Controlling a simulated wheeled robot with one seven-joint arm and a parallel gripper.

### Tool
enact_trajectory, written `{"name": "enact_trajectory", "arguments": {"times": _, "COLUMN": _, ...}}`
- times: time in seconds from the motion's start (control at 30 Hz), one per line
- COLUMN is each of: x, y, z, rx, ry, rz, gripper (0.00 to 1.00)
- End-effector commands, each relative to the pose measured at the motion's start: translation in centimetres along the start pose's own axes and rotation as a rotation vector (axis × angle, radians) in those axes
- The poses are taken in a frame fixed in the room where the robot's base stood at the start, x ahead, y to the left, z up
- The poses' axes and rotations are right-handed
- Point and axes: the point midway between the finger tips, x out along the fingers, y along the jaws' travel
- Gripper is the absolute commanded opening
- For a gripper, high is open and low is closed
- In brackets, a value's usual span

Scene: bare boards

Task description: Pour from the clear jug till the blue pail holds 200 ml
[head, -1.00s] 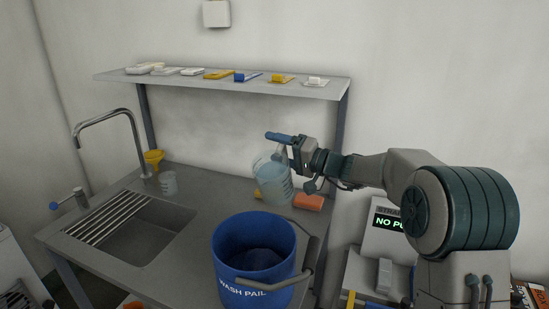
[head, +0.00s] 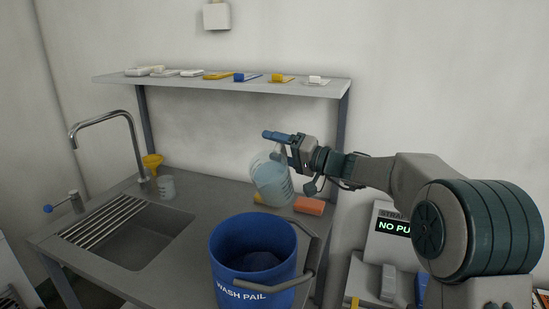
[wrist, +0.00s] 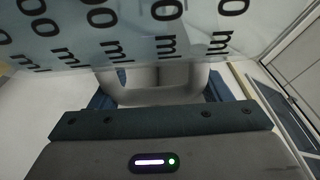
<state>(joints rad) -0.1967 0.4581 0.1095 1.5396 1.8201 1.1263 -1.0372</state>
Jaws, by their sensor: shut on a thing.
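The clear jug (head: 271,185) hangs from my gripper (head: 284,147), above the counter and behind the blue pail. The jug holds bluish liquid and is tilted. My gripper is shut on the jug's handle, which shows in the wrist view (wrist: 155,85) below printed ml marks. The blue pail (head: 255,283), marked WASH PAIL, stands upright at the counter's front with its handle to the right. Its inside looks dark blue, and I cannot tell its liquid level. No stream between jug and pail is visible.
A sink (head: 150,235) with a drainer and tap (head: 105,125) is at left. A small clear beaker (head: 166,187) and yellow funnel (head: 152,163) stand behind it. An orange block (head: 309,206) lies right of the jug. A shelf (head: 215,84) runs above.

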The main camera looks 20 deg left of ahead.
Motion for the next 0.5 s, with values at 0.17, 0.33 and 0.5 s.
{"name": "enact_trajectory", "arguments": {"times": 0.17, "x": -0.03, "y": -0.46, "z": 0.20, "rx": -0.028, "ry": 0.001, "rz": -0.007, "gripper": 0.25}}
{"name": "enact_trajectory", "arguments": {"times": 0.33, "x": -0.05, "y": -0.93, "z": 0.21, "rx": -0.045, "ry": 0.002, "rz": -0.009, "gripper": 0.25}}
{"name": "enact_trajectory", "arguments": {"times": 0.5, "x": -0.05, "y": -1.10, "z": 0.25, "rx": -0.054, "ry": 0.002, "rz": -0.011, "gripper": 0.25}}
